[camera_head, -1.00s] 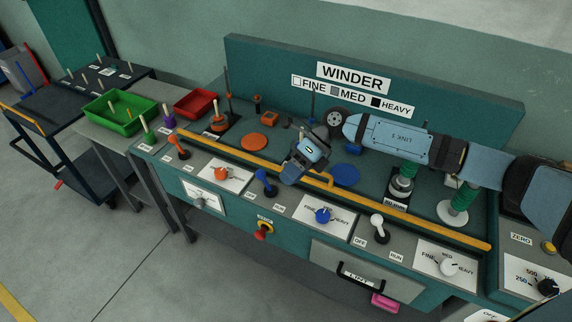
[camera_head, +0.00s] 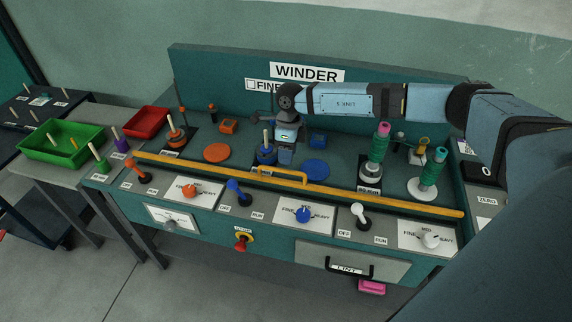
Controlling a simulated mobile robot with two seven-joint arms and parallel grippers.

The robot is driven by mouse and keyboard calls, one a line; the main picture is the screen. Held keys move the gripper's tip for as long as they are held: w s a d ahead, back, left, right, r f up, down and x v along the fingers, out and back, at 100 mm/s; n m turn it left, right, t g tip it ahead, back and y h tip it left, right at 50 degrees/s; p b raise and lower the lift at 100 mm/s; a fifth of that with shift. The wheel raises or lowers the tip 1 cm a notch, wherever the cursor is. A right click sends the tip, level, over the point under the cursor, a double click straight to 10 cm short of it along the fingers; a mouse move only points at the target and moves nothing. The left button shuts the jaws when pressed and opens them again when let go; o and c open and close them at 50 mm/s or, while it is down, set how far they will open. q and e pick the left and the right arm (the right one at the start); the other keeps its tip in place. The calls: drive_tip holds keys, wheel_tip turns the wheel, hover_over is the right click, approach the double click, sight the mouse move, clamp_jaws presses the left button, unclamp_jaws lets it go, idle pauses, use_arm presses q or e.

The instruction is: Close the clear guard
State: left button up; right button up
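The winder (camera_head: 200,70) is a teal bench with a tall back panel. A yellow bar (camera_head: 380,201) with a raised yellow handle (camera_head: 283,174) runs along its front, behind the control panel. No clear sheet of the guard can be made out, so I cannot tell how it stands. My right gripper (camera_head: 285,160) points down just behind the handle in the picture, beside the blue spindle (camera_head: 265,156). It appears apart from the handle, though depth is unclear. Its fingers are too small to show whether they are open. My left gripper is not in view.
Green spools (camera_head: 379,150) stand at the right under my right arm. An orange disc (camera_head: 217,153) and a blue disc (camera_head: 315,170) lie on the deck. Levers and knobs, such as the white lever (camera_head: 359,215), line the front. A green tray (camera_head: 62,144) is left.

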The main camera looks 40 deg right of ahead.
drive_tip(key=shift+s+a+f, duration=0.15)
drive_tip(key=shift+a+f, duration=0.05)
drive_tip(key=shift+f, duration=0.95)
drive_tip(key=shift+s+a+f, duration=0.15)
drive_tip(key=shift+f, duration=1)
clamp_jaws()
